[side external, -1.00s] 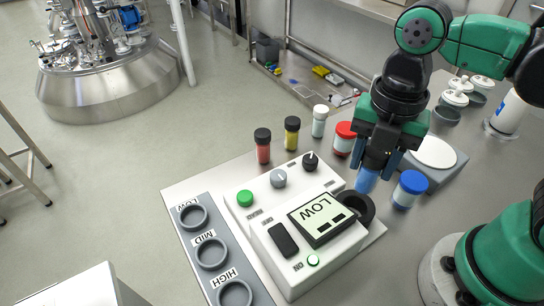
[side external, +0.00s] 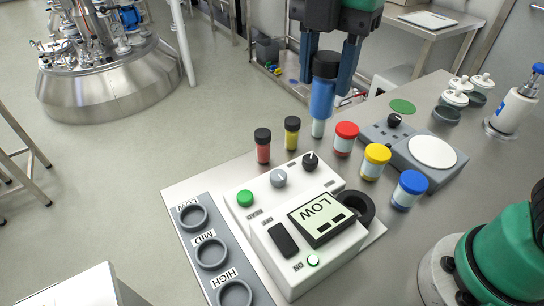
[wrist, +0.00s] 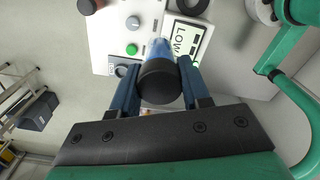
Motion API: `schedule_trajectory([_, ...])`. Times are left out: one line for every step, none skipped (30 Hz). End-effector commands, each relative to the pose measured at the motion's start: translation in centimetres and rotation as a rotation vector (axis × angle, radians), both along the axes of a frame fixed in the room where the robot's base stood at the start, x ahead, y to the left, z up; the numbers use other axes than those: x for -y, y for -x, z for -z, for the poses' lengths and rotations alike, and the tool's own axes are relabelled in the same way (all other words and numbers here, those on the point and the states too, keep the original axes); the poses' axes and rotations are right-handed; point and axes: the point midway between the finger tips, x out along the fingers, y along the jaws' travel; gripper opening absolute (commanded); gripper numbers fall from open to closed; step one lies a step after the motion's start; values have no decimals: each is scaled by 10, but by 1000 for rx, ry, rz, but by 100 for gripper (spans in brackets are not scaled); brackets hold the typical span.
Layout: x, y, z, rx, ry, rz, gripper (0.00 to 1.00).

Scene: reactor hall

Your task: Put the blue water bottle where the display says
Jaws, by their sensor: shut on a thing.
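The blue water bottle (side external: 322,98) has a black cap and hangs upright in my gripper (side external: 325,68), above the bench behind the instrument. In the wrist view my gripper (wrist: 160,88) is shut around the bottle's black cap (wrist: 160,82), with the blue body partly hidden below it. The display (side external: 320,218) on the white instrument reads LOW. A grey rack (side external: 222,270) at the left has three round holders marked LOW (side external: 193,217), MID (side external: 211,252) and HIGH (side external: 235,294). All three look empty.
Red (side external: 263,146), yellow (side external: 292,134) and white (side external: 319,122) vials stand behind the instrument (side external: 300,275). Jars with red (side external: 344,138), yellow (side external: 376,162) and blue (side external: 409,190) lids stand at its right. A grey device (side external: 415,160) with a white plate is further right. A black ring (side external: 362,208) sits at the instrument's side.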

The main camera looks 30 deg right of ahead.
Motion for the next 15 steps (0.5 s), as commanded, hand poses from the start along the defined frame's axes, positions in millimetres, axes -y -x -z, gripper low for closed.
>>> schedule_trajectory([-14,-12,5,0,0,21,0])
schedule_trajectory([-21,-19,8,0,0,40,0])
schedule_trajectory([-32,-27,14,0,0,65,0])
schedule_trajectory([-40,-33,18,0,0,84,0])
schedule_trajectory([-48,-39,23,0,0,102,0])
schedule_trajectory([-59,-46,30,0,0,126,0])
schedule_trajectory([-68,-51,36,0,0,144,0])
schedule_trajectory([-77,-56,42,0,0,162,0])
schedule_trajectory([-88,-62,50,0,0,186,0])
schedule_trajectory([-96,-65,57,0,0,204,0])
schedule_trajectory([-104,-69,64,0,0,222,0])
schedule_trajectory([-115,-72,73,0,0,244,0])
schedule_trajectory([-122,-75,80,0,0,261,0])
schedule_trajectory([-129,-77,87,0,0,275,0])
schedule_trajectory([-137,-79,95,0,0,295,0])
